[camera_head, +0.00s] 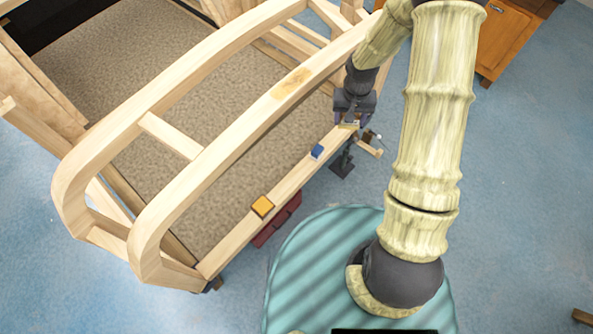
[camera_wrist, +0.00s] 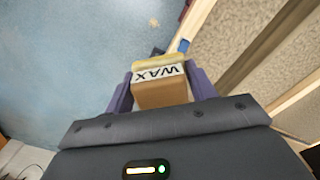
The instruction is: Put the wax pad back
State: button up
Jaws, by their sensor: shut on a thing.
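The wax pad (camera_wrist: 160,88) is a tan block with a yellowish far edge and a white label reading WAX, upside down in the wrist view. My gripper (camera_wrist: 161,90) is shut on it, one purple finger on each side. In the head view my gripper (camera_head: 351,118) hangs over the right end of the lower wooden rail (camera_head: 290,188). The pad is mostly hidden there by the fingers, and I cannot tell whether it touches the rail.
On the rail lie a blue block (camera_head: 317,151) and an orange-yellow block (camera_head: 263,206). A dark red box (camera_head: 277,222) sits beside the rail. A small black stand (camera_head: 342,165) is below my gripper. A curved wooden frame (camera_head: 240,130) rises to the left.

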notch_tip(320, 180, down, 24)
jog(key=d+b, duration=0.2)
jog(key=b, duration=1.3)
jog(key=shift+s+d, duration=0.4)
